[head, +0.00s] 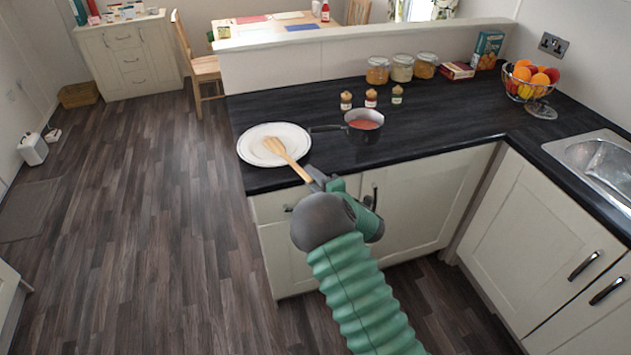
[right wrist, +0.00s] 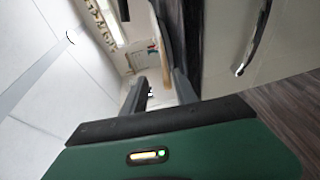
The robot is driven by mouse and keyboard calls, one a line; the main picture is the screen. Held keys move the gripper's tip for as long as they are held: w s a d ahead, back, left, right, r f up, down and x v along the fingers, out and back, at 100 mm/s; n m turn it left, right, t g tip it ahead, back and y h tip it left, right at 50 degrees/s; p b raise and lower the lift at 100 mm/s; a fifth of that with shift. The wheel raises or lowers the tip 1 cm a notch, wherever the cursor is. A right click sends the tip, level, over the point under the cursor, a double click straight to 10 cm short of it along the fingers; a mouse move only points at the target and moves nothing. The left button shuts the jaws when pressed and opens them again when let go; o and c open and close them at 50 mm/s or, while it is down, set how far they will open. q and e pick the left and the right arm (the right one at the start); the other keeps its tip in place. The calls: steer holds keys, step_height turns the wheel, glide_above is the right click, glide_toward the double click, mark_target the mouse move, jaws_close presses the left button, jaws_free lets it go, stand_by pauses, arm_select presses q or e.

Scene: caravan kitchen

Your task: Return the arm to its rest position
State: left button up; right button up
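My right gripper (head: 318,178) is at the front edge of the dark counter, just below the plate. In the right wrist view its two fingers (right wrist: 158,92) stand apart with nothing clearly between them. A wooden spatula (head: 289,159) lies across the white plate (head: 257,136), its handle reaching past the rim toward my fingertips. A thin strip of the spatula (right wrist: 163,38) shows beyond the fingers in the right wrist view. In the head view the handle end and fingertips nearly overlap, so I cannot tell whether they touch. My left gripper is not in view.
A saucepan (head: 363,126) with red contents stands right of the plate, its handle pointing left. Small spice jars (head: 371,98), larger jars (head: 402,68) and a fruit bowl (head: 529,82) are farther back. A sink (head: 600,165) is at right.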

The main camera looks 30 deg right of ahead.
steer(key=shift+w+a, duration=0.1)
steer(key=shift+w, duration=0.05)
steer(key=shift+a, duration=0.2)
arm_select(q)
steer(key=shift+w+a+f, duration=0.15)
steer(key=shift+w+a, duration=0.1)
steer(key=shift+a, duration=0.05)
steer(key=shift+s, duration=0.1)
arm_select(e)
steer(key=shift+r, duration=0.1)
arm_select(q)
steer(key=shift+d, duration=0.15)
arm_select(e)
steer(key=shift+d, duration=0.15)
